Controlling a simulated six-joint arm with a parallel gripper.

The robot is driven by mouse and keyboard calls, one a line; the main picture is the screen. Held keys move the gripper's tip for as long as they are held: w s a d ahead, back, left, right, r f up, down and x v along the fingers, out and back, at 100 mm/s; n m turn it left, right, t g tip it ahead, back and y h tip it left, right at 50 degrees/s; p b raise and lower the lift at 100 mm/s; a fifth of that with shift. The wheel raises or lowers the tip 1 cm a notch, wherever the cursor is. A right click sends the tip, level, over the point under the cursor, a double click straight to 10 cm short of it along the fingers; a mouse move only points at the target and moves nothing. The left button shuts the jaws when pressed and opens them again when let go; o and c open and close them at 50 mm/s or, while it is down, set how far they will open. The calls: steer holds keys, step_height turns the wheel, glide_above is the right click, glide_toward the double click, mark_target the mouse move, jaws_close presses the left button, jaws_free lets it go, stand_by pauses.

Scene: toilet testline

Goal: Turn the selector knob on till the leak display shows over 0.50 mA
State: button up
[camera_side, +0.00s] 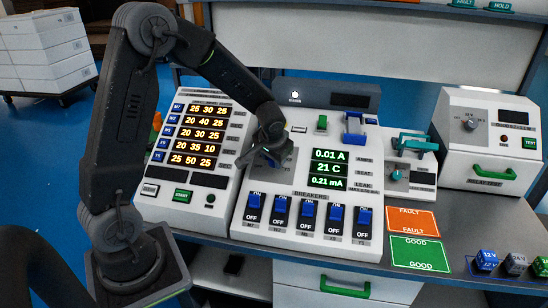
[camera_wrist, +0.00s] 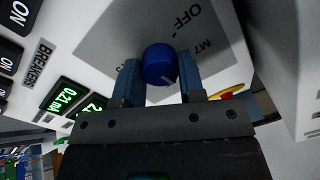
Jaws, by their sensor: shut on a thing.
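The selector knob (camera_wrist: 160,64) is a round blue knob with a pale pointer line, on a grey dial plate (camera_wrist: 105,40) marked OFF and M7. My gripper (camera_wrist: 158,80) is shut on the knob, with one finger on each side of it in the wrist view. In the side view my gripper (camera_side: 266,158) hides most of the knob. The leak display (camera_side: 327,182) reads 0.21 mA, below 0.01 A and 21 C. It also shows in the wrist view (camera_wrist: 64,96), rotated, as 0.21.
A row of blue breaker switches (camera_side: 307,213) is below the displays. A panel of orange number rows (camera_side: 200,133) stands left. A blue clamp (camera_side: 354,130) and teal handle (camera_side: 408,142) stand right. Orange FAULT (camera_side: 410,221) and green GOOD (camera_side: 420,254) pads lie on the bench.

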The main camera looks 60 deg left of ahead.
steer(key=m, duration=0.5)
steer(key=shift+m, duration=0.7)
steer(key=o, duration=0.9)
steer(key=v, duration=1.4)
steer(key=shift+s+d+f, duration=0.1)
steer(key=shift+s, duration=0.1)
steer(key=s+d+r+n+t+h, duration=0.1)
steer(key=s+d, duration=0.2)
steer(key=s, duration=0.2)
steer(key=s+d+r+n+h, duration=0.1)
steer(key=s+d, duration=0.3)
steer(key=s, duration=0.2)
steer(key=s+d+r+n+t+h, duration=0.1)
steer(key=s+d+r+h, duration=0.1)
steer(key=s+d, duration=0.2)
steer(key=shift+s+d+t, duration=0.1)
steer(key=shift+s+t, duration=0.05)
steer(key=shift+s, duration=0.4)
steer(key=shift+s+d+t, duration=0.15)
steer(key=shift+s, duration=0.45)
